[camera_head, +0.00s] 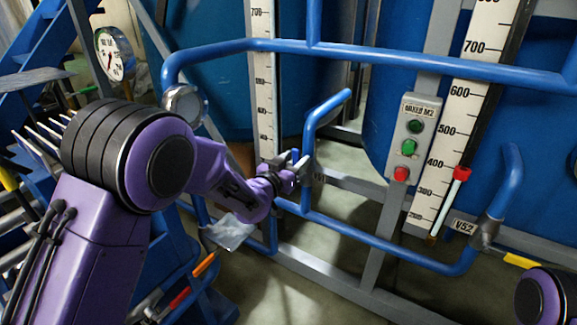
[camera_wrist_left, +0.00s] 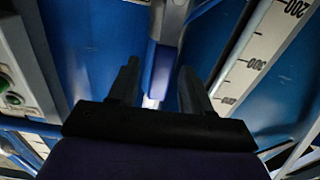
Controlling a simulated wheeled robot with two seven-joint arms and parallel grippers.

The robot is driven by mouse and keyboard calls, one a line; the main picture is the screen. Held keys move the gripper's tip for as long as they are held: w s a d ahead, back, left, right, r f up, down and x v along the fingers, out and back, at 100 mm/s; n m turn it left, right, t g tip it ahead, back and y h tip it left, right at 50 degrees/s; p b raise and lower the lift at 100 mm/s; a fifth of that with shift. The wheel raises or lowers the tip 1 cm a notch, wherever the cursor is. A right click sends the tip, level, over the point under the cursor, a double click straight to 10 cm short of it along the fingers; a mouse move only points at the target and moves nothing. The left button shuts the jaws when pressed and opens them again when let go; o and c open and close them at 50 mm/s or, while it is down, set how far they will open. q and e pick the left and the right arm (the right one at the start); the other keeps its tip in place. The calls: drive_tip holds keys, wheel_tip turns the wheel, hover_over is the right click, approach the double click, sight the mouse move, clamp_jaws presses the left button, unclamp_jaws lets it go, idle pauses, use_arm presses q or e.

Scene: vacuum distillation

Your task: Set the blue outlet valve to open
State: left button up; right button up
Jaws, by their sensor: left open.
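A blue pipe (camera_head: 322,112) rises beside the left tank, with a valve fitting and a small tag (camera_head: 319,178) at its lower part. My left gripper (camera_head: 292,163) is at this fitting, its fingers open. The gripper hides most of the fitting, so I cannot tell the valve handle's position. In the left wrist view, the open fingers (camera_wrist_left: 157,88) stand on either side of a blue upright part (camera_wrist_left: 163,72). I cannot tell whether they touch it. A second valve (camera_head: 485,234), tagged V52, sits on the right-hand pipe. My right gripper is out of view.
A blue rail (camera_head: 400,59) crosses above the gripper, and a lower blue pipe (camera_head: 385,243) runs right to V52. A button box (camera_head: 412,140) and two level scales, one left (camera_head: 263,90) and one right (camera_head: 460,110), stand nearby. A pressure gauge (camera_head: 113,53) is at the upper left.

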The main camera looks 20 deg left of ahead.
use_arm(q)
drive_tip(key=v, duration=0.9)
drive_tip(key=shift+s+p, duration=0.25)
drive_tip(key=shift+p, duration=0.1)
